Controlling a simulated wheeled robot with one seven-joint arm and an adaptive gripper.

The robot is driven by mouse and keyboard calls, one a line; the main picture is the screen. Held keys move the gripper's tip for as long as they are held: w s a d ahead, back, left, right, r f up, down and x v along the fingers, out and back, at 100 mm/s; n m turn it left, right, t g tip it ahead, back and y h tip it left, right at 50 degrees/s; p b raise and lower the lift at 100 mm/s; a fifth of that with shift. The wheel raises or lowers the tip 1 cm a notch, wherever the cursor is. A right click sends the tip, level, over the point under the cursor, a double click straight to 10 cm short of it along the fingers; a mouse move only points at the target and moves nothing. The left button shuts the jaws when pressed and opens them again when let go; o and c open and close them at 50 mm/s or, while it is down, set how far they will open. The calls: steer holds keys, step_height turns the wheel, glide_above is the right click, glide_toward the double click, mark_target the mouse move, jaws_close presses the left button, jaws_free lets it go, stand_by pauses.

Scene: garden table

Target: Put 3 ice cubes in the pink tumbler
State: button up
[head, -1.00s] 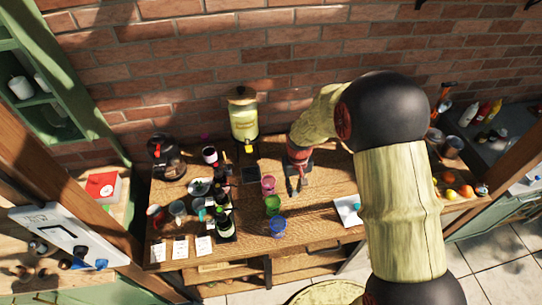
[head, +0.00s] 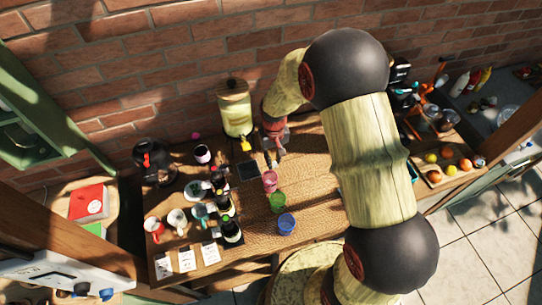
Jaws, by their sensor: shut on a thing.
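The pink tumbler (head: 270,182) stands on the wooden table, at the back of a short row with a green tumbler (head: 278,202) and a blue tumbler (head: 286,223). My gripper (head: 273,163) points down just behind the pink tumbler, its fingertips close above or beside the rim. I cannot tell whether they touch it. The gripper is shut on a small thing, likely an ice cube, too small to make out. The inside of the pink tumbler cannot be made out, and no loose ice cubes can be picked out.
A dark square tray (head: 249,171) lies left of my gripper. A yellow drink dispenser (head: 235,108) stands behind it. Dark bottles (head: 231,232), mugs (head: 177,219) and cards crowd the left. A fruit board (head: 447,168) is at the right. The table right of the tumblers looks clear.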

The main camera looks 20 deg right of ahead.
step_height(320, 180, down, 5)
steer(key=shift+f+b, duration=0.15)
steer(key=shift+b, duration=1.1)
steer(key=o, duration=0.8)
step_height(320, 180, up, 12)
steer(key=shift+r, duration=0.1)
